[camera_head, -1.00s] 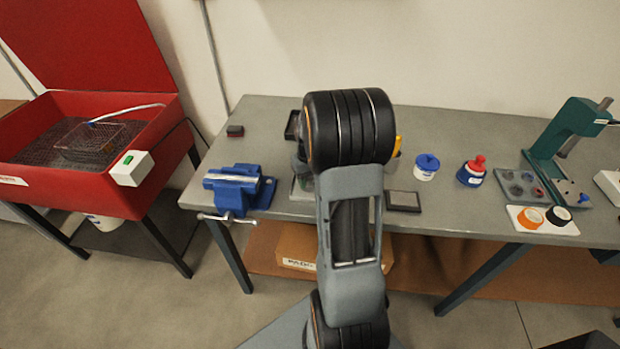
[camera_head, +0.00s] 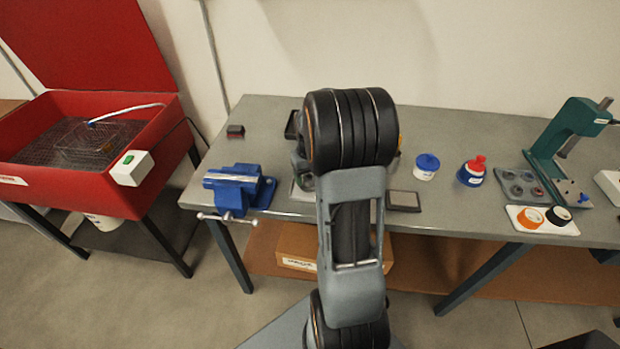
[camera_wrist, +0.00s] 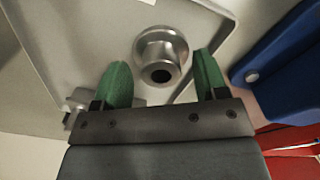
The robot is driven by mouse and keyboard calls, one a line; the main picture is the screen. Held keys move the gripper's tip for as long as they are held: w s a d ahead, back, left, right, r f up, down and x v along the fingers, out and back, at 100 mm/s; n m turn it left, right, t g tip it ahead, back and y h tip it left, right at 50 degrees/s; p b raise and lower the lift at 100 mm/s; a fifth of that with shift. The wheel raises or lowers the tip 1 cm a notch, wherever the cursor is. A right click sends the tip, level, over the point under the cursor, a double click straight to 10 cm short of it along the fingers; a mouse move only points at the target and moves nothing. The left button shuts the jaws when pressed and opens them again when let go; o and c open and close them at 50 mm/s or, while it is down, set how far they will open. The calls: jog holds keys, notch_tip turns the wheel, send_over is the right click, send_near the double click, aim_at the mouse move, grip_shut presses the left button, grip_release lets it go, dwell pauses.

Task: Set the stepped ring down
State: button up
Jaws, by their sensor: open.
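The stepped ring (camera_wrist: 162,50), a shiny metal piece with a wide flange, a narrower step and a dark bore, shows in the wrist view on a pale grey surface (camera_wrist: 60,45). My gripper (camera_wrist: 162,80) is open, with its two green fingers apart on either side of the ring's near end. In the head view my arm hides the ring and the gripper.
Another metal part (camera_wrist: 78,98) lies partly behind the left finger. The blue vise (camera_head: 238,187) stands at the bench's left end, left of my arm. A dark flat pad (camera_head: 404,201), a blue-lidded jar (camera_head: 426,167) and a red-capped bottle (camera_head: 472,172) stand to the right.

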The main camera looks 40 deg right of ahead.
notch_tip(320, 180, up, 10)
jog(key=s+a+n+t, duration=0.1)
jog(key=s+a+t, duration=0.1)
jog(key=s+a, duration=0.4)
jog(key=s+a+n+t, duration=0.1)
jog(key=s+a, duration=0.5)
jog(key=a, duration=0.7)
jog(key=shift+s+a+r+n+t, duration=0.15)
jog(key=shift+a+r+n+t, duration=0.2)
jog(key=shift+r+n+t, duration=0.1)
